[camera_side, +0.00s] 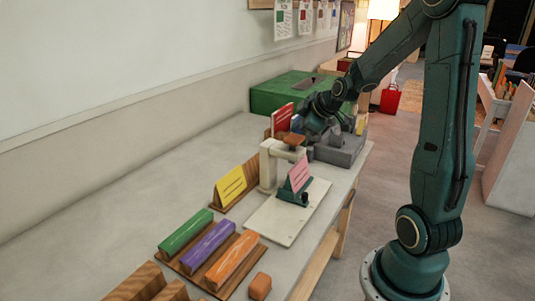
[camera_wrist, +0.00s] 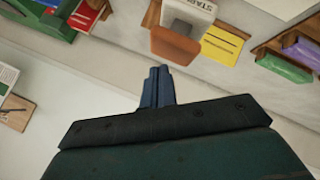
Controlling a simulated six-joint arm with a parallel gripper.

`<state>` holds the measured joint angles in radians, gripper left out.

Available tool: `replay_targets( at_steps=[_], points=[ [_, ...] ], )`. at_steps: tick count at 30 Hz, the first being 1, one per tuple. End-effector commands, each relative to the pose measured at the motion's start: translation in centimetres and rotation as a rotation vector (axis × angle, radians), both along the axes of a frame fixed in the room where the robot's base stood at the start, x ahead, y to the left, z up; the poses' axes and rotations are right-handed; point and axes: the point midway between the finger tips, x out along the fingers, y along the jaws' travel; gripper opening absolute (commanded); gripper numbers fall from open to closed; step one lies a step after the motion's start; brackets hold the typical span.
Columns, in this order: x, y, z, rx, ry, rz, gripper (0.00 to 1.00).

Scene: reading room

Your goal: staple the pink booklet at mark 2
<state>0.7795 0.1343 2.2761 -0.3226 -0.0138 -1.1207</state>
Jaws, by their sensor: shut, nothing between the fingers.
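The pink booklet (camera_side: 300,172) stands tilted in a small dark green holder (camera_side: 293,193) on a pale base plate (camera_side: 262,222). Behind it is the cream stapler (camera_side: 268,170), with an orange-brown press pad (camera_side: 295,139) on top. The stapler (camera_wrist: 190,12) and its pad (camera_wrist: 175,46) also show in the wrist view. My gripper (camera_wrist: 158,72) is shut and empty, its tips close to the pad in the picture; I cannot tell whether they touch. In the side view its tips are hard to make out. The pink booklet is not visible in the wrist view. Mark 2 cannot be made out.
A yellow card (camera_side: 231,185) and a red card (camera_side: 282,118) stand on wooden bases beside the stapler. A wooden rack (camera_side: 207,277) with green, purple and orange bars is in front. The table's left side is clear.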

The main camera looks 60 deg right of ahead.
Motion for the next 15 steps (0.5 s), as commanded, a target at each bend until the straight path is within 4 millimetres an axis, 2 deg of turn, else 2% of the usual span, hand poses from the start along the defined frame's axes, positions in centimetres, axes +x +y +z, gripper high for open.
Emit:
replay_targets(
  at_steps=[15],
  points=[
    [0.00, 0.02, -0.67, 0.001, 0.001, 0.001, 0.00]
  ],
)
